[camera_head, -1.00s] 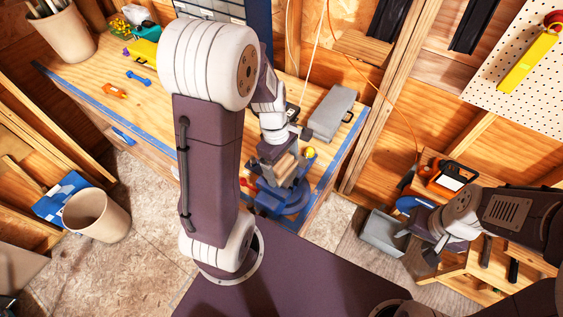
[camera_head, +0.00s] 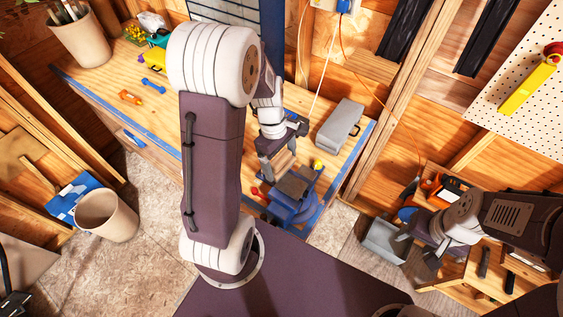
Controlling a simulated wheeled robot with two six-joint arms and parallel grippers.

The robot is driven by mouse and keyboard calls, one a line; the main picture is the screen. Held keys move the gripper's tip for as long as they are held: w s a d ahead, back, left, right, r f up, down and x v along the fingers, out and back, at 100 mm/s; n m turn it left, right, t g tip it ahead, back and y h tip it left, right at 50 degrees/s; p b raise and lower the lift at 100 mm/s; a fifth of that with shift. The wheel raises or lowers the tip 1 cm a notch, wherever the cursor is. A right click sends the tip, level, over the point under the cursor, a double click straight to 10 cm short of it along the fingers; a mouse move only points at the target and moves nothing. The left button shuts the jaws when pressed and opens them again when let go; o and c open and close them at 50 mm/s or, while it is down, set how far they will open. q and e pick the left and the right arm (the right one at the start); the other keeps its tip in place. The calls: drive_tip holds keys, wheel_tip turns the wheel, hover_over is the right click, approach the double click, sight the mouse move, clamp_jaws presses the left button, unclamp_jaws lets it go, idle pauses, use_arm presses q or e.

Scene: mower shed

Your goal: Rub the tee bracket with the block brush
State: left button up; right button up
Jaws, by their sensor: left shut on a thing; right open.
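My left gripper (camera_head: 278,150) is shut on the block brush (camera_head: 281,163), a light wooden block, above the workbench at the upper left of a blue vise (camera_head: 292,208). A flat grey-brown piece (camera_head: 294,187) shows on top of the vise; I cannot tell whether it is the tee bracket or part of the vise. The brush's bristles are not visible, and I cannot tell whether the brush touches anything. My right gripper (camera_head: 419,248) is open and empty at the right, beside a grey bin (camera_head: 381,243).
The workbench (camera_head: 190,128) has blue edges. A grey case (camera_head: 340,127) lies behind the vise, with a small yellow thing (camera_head: 318,165) between them. An orange tool (camera_head: 440,187) lies at the right. A beige bucket (camera_head: 106,216) stands on the floor at the left.

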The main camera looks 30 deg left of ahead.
use_arm(q)
wheel_tip(320, 180, up, 2)
drive_tip(key=shift+a+p, duration=0.1)
drive_tip(key=shift+p, duration=0.55)
drive_tip(key=shift+r, duration=0.2)
drive_tip(key=shift+d, duration=0.25)
drive_tip(key=shift+a, duration=0.2)
